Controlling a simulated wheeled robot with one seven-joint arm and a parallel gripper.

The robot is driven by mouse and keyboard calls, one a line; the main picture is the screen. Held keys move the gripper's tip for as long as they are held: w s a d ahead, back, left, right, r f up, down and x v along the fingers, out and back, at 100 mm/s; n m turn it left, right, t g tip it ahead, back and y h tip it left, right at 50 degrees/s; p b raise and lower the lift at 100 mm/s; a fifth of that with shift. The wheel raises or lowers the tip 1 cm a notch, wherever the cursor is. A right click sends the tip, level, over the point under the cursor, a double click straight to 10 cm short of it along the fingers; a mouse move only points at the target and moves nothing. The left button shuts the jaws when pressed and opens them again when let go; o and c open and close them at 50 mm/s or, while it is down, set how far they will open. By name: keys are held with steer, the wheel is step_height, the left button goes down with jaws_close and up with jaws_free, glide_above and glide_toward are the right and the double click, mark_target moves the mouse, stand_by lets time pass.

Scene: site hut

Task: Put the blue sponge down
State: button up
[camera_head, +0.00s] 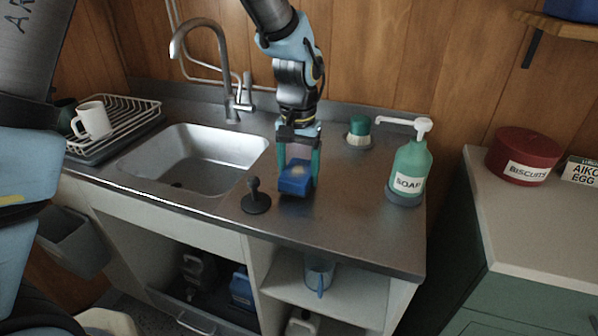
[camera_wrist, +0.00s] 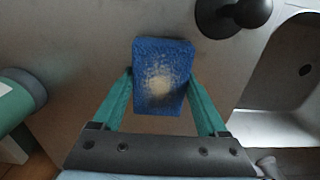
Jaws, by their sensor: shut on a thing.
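The blue sponge (camera_head: 296,178) is a blue block with a pale worn patch on top. It is at the steel counter (camera_head: 335,215), right of the sink. My gripper (camera_head: 299,172) comes down from above with its green fingers shut on the sponge's two sides. In the wrist view the sponge (camera_wrist: 162,78) sits between the fingertips of my gripper (camera_wrist: 160,82), with the counter behind it. I cannot tell whether the sponge's underside touches the counter.
A black sink plug (camera_head: 256,197) stands just left of the sponge, near the sink (camera_head: 195,160). A green soap bottle (camera_head: 409,168) stands to the right. A green-topped pot (camera_head: 359,131) is behind. The counter's front right is clear.

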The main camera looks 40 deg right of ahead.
steer(key=shift+f, duration=0.55)
steer(key=o, duration=1.2)
steer(key=shift+f, duration=0.1)
steer(key=shift+o, duration=0.2)
